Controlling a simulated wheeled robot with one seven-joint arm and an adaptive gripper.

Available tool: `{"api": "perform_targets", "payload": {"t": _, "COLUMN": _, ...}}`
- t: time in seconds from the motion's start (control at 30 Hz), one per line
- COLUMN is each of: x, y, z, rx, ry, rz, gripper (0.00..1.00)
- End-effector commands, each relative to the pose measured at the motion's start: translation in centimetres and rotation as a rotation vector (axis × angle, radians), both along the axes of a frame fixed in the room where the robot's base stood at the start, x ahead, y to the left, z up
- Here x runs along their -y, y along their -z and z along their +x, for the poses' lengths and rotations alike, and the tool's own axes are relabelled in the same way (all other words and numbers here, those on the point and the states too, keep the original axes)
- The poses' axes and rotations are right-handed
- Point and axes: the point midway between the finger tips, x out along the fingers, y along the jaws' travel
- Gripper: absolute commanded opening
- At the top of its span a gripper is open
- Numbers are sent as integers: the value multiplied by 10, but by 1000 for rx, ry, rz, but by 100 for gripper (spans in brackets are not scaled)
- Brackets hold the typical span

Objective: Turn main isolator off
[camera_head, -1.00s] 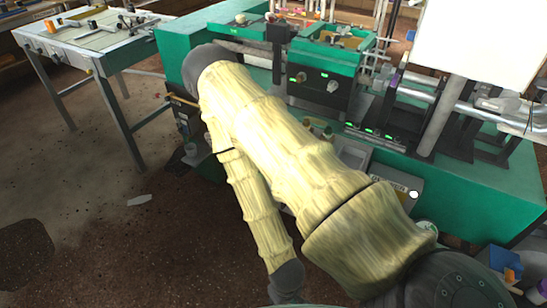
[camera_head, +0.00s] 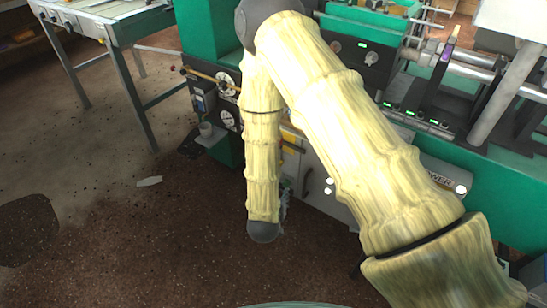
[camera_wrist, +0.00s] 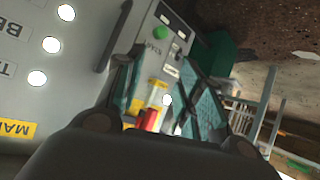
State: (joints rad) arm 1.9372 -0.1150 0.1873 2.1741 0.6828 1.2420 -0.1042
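In the wrist view the red-and-yellow switch (camera_wrist: 152,106), which looks like the main isolator, sits on a grey panel (camera_wrist: 98,20). It shows between the two teal-padded fingers of my gripper (camera_wrist: 165,88). The fingers are apart, with a visible gap between them. The switch's lower part is hidden by the gripper body, and I cannot tell whether the fingers touch it. A yellow label (camera_wrist: 17,129) reading "MAI…" is cut off at the lower left. In the head view my arm hides the gripper and the switch.
A green button (camera_wrist: 159,33) sits above the switch, and a dark handle (camera_wrist: 116,35) stands to its left. In the head view a green machine (camera_head: 500,200) fills the right side. A workbench (camera_head: 125,25) stands at the upper left. The floor (camera_head: 120,235) at lower left is mostly clear.

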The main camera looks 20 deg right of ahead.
Motion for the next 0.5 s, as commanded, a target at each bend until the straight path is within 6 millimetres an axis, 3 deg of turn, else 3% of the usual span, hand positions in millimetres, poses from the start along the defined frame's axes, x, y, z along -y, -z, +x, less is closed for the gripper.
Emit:
{"api": "perform_targets", "payload": {"t": 0.03, "x": -6, "y": 2, "z": 21, "rx": 76, "ry": 33, "rz": -27, "gripper": 38}}
{"api": "perform_targets", "payload": {"t": 0.2, "x": -23, "y": -35, "z": 68, "rx": 302, "ry": 179, "rz": -129, "gripper": 38}}
{"api": "perform_targets", "payload": {"t": 0.33, "x": -35, "y": -63, "z": 84, "rx": 431, "ry": 287, "rz": -196, "gripper": 38}}
{"api": "perform_targets", "payload": {"t": 0.5, "x": -49, "y": -88, "z": 88, "rx": 524, "ry": 387, "rz": -253, "gripper": 38}}
